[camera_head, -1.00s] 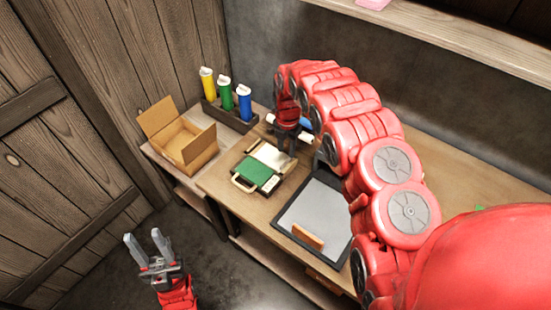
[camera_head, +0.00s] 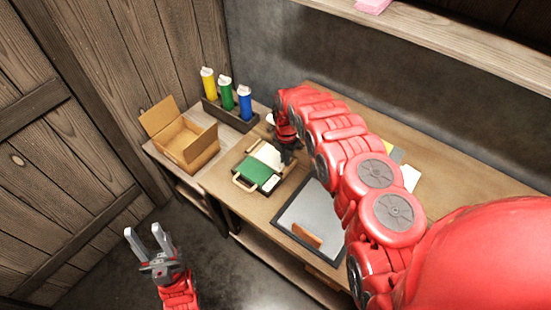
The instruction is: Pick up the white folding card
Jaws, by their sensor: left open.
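A flat white piece, perhaps the white folding card (camera_head: 410,177), lies on the table right of my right arm, partly hidden by it. Another pale flat piece (camera_head: 268,154) lies in the green-topped press (camera_head: 254,170); I cannot tell whether it is a card or part of the press. My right gripper (camera_head: 286,156) points down beside the press, at its right back. Its fingers are too dark and small to read. My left gripper (camera_head: 149,240) is open and empty, over the floor in front of the table, away from both white pieces.
A dark-framed tray (camera_head: 283,222) with a brown wooden block (camera_head: 306,236) lies at the table's front. An open cardboard box (camera_head: 203,152) and a rack (camera_head: 230,116) of yellow, green and blue bottles stand left. A shelf (camera_head: 430,33) runs above.

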